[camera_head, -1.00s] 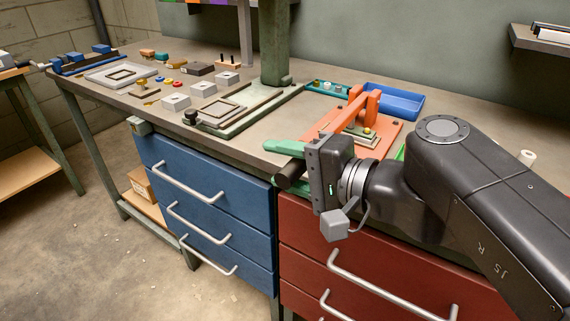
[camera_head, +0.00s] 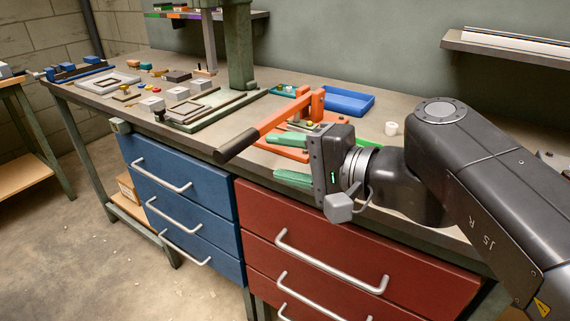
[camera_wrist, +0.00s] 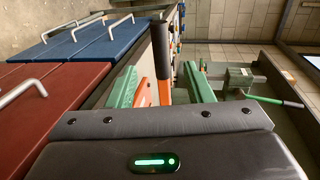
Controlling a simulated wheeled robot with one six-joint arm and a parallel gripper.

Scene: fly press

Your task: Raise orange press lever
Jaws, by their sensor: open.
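The orange press lever (camera_head: 291,112) slants down to the left from the orange press (camera_head: 317,103) to a dark handle (camera_head: 236,145), which juts past the bench's front edge. My gripper (camera_head: 273,158) is open, with its green fingers apart, at the front of the press. In the head view the lever passes above and left of the upper finger. In the wrist view the dark handle (camera_wrist: 164,58) and a bit of orange lever show in the gap between the fingers of my gripper (camera_wrist: 162,84). I cannot tell how far beyond the fingertips the lever lies, and no grip on it shows.
A green column (camera_head: 240,50) and a flat frame fixture (camera_head: 190,112) are to the left. Blue drawers (camera_head: 180,200) and red drawers (camera_head: 340,240) fill the bench front.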

